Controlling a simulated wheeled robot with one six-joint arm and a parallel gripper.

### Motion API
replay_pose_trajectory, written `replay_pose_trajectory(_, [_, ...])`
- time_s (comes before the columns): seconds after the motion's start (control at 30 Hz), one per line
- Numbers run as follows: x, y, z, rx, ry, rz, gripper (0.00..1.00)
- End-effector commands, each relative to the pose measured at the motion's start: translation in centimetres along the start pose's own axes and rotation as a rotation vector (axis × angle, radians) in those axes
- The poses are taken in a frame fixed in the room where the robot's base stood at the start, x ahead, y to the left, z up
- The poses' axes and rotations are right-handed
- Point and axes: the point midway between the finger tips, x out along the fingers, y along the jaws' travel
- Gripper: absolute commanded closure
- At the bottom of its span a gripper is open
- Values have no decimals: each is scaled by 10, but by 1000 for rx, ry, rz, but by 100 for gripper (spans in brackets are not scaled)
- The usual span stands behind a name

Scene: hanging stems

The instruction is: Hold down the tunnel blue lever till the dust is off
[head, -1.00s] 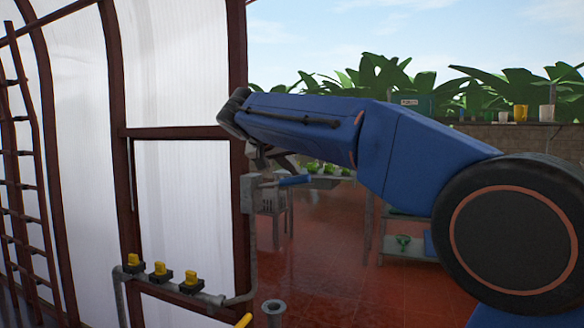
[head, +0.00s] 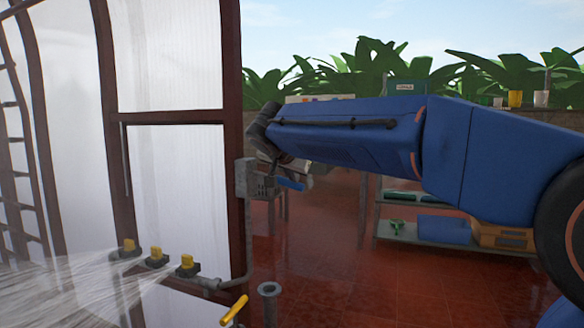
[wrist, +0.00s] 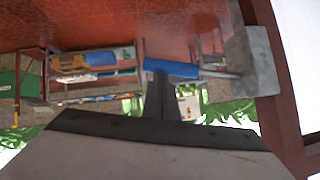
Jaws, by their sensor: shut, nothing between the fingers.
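The blue lever (head: 291,184) sticks out to the right from a grey box (head: 246,178) on the dark red post, and its free end tilts down. My gripper (head: 297,173) is shut and empty, right over the lever; the dark fingertips appear to touch it. The wrist view, upside down, shows the lever (wrist: 172,68) across the tips of my shut gripper (wrist: 161,82). White water spray (head: 70,295) fans leftward from the yellow nozzles (head: 156,257) on the grey pipe. No dust is distinguishable; whatever is under the spray is outside the view or hidden.
A translucent white wall with dark red frames (head: 170,70) stands left of the lever. A yellow handle (head: 234,310) and a grey upright pipe end (head: 269,291) are low in front. A metal shelf (head: 450,245) stands behind at right. Red tiled floor lies open between.

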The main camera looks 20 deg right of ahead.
Motion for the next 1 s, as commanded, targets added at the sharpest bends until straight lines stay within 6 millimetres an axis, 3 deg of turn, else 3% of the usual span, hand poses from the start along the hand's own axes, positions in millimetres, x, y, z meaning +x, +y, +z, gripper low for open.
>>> replay_pose_trajectory(0.3, [9, 3, 12, -6, -2, 6, 100])
replay_pose_trajectory(1.0, [12, 4, 17, -10, -8, 11, 100])
